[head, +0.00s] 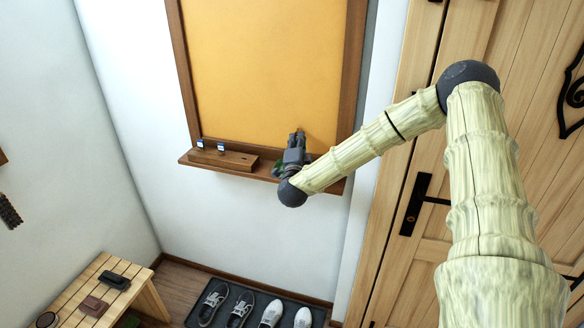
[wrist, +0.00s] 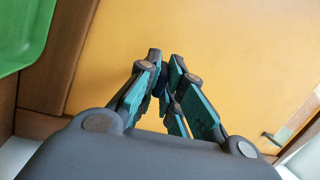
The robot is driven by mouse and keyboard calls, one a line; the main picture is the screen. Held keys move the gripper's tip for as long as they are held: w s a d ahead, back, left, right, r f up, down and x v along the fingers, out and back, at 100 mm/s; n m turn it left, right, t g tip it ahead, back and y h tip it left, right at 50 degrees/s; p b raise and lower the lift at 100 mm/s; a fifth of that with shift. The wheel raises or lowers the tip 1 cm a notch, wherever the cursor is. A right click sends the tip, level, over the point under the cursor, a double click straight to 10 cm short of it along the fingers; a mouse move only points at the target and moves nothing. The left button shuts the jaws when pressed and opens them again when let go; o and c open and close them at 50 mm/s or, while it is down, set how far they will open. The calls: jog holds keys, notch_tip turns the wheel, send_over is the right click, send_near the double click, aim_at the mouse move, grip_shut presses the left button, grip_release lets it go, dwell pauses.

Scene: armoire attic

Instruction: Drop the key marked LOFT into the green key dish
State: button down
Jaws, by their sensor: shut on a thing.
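My gripper (head: 297,138) is in front of the orange board, above the right part of its ledge. In the wrist view its fingers (wrist: 164,78) are closed together on a small dark thing, mostly hidden between them. It may be a key; no marking can be read. The green key dish (wrist: 20,35) shows at the upper left of the wrist view. In the head view only a sliver of green (head: 278,171) shows beside my gripper. Two keys with white and blue tags, a left one (head: 200,143) and a right one (head: 221,148), stand in a wooden block; their lettering is unreadable.
The wooden block (head: 235,160) rests on the ledge (head: 190,160) under the orange board (head: 265,70). A slatted bench (head: 75,290) with small items and a shoe tray (head: 255,295) are below. A wooden armoire (head: 425,160) stands close on the right.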

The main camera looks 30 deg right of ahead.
jog(key=shift+f+b, duration=1.35)
jog(key=shift+f, duration=1.6)
jog(key=c, duration=1.5)
grip_release()
jog(key=shift+a, duration=0.1)
jog(key=v, duration=1.1)
jog(key=shift+s+a+f, duration=0.15)
jog(key=shift+s, duration=0.2)
